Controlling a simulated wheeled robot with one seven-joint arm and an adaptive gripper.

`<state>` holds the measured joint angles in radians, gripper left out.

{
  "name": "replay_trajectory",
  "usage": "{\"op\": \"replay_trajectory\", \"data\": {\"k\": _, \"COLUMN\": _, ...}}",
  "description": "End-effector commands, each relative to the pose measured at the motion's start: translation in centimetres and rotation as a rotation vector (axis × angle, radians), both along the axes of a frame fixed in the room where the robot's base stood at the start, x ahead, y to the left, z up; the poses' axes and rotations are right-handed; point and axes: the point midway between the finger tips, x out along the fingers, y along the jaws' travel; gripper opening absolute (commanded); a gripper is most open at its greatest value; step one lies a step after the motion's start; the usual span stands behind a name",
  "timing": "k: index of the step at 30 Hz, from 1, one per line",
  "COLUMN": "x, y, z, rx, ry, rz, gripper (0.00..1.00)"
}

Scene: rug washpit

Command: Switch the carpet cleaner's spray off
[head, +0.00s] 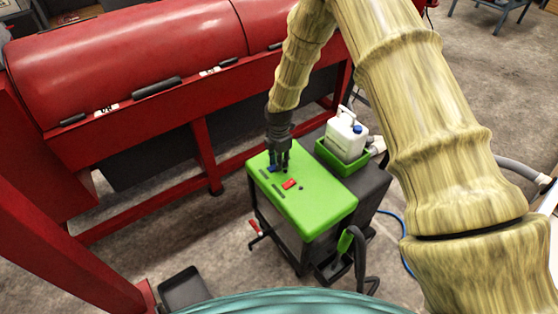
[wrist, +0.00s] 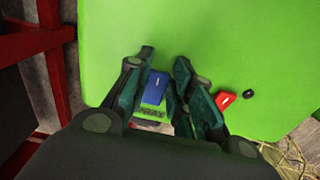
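The carpet cleaner has a flat green top (head: 318,203) on a dark body. A blue rocker switch (wrist: 156,86) sits on this top, with a small dark label (wrist: 152,113) below it that I cannot read fully. A red switch (wrist: 226,99) and a small black button (wrist: 248,93) lie to its right; the red switch also shows in the head view (head: 289,184). My gripper (head: 279,168) points down over the top. In the wrist view, its fingers are apart, one on either side of the blue switch. I cannot tell whether they touch the panel.
A white jug (head: 345,136) with a blue cap stands in a green tray (head: 343,160) behind the green top. A big red machine (head: 135,60) runs along the left and back. A black tray (head: 184,288) lies on the floor in front. A hose hangs at the cleaner's front right.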

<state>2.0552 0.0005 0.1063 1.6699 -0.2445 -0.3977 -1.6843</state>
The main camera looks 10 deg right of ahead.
Motion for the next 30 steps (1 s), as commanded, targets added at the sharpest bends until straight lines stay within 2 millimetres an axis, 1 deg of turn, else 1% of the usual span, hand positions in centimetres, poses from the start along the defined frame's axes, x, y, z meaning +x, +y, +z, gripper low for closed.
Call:
{"op": "replay_trajectory", "data": {"k": 1, "x": -0.01, "y": 0.01, "z": 0.00, "rx": 0.000, "ry": 0.000, "rz": 0.000, "gripper": 0.05}}
{"op": "replay_trajectory", "data": {"k": 2, "x": -0.01, "y": 0.01, "z": 0.01, "rx": 0.000, "ry": 0.000, "rz": 0.000, "gripper": 0.00}}
{"op": "replay_trajectory", "data": {"k": 8, "x": -0.05, "y": 0.06, "z": 0.10, "rx": -0.009, "ry": -0.002, "rz": 0.002, "gripper": 0.00}}
{"op": "replay_trajectory", "data": {"k": 21, "x": -0.21, "y": 0.39, "z": 0.35, "rx": -0.121, "ry": -0.046, "rz": 0.003, "gripper": 0.00}}
{"op": "replay_trajectory", "data": {"k": 30, "x": -0.19, "y": 0.38, "z": 0.29, "rx": -0.136, "ry": -0.055, "rz": 0.001, "gripper": 0.00}}
